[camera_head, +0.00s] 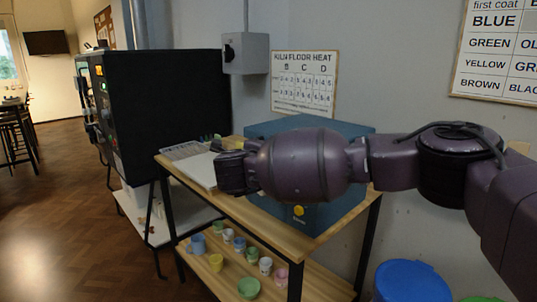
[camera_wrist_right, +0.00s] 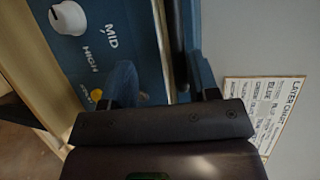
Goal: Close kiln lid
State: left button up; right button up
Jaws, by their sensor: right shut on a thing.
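The blue kiln (camera_head: 340,205) stands on a wooden-topped table. Its lid (camera_head: 300,124) is on top and looks low; my right arm hides much of the lid and kiln front. In the right wrist view, the kiln's blue front panel (camera_wrist_right: 115,62) has a white knob. A pale strip shows between that panel and the dark blue lid edge (camera_wrist_right: 183,45). My right gripper (camera_head: 225,168) is at the kiln's left side. In the wrist view its fingers (camera_wrist_right: 162,88) are around the lid edge, shut on it. My left gripper is not in view.
A white sheet or board (camera_head: 194,168) lies on the table's left end. Several small cups and bowls stand on the lower shelf (camera_head: 225,274). A black cabinet (camera_head: 160,105) stands to the left. A blue bucket (camera_head: 410,280) is on the floor at the right. Open floor lies at left.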

jog(key=shift+f, duration=0.65)
jog(key=r+p+v, duration=0.1)
jog(key=p+v, duration=0.1)
jog(key=v, duration=0.9)
jog(key=shift+p, duration=0.4)
jog(key=shift+w+r, duration=0.1)
